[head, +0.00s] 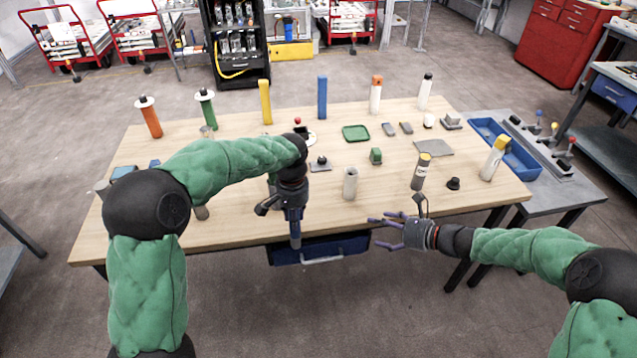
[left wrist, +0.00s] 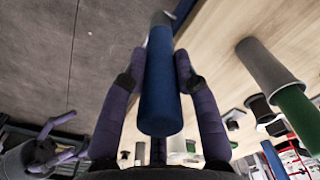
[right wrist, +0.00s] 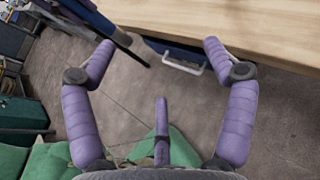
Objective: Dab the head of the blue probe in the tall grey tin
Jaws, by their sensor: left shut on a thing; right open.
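My left gripper (head: 293,212) is shut on the blue probe (left wrist: 160,95), which points down in the head view. The tall grey tin (head: 350,184) stands upright near the table's front edge, to the right of the probe. Its inside cannot be made out. My right gripper (head: 385,232) is open and empty in front of the table; its spread fingers show in the right wrist view (right wrist: 158,48).
The wooden table (head: 240,232) holds several upright cylinders, including a yellow-topped grey one (head: 421,172) right of the tin. A blue drawer (head: 320,249) hangs under the front edge. A blue tray (head: 505,150) lies at right.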

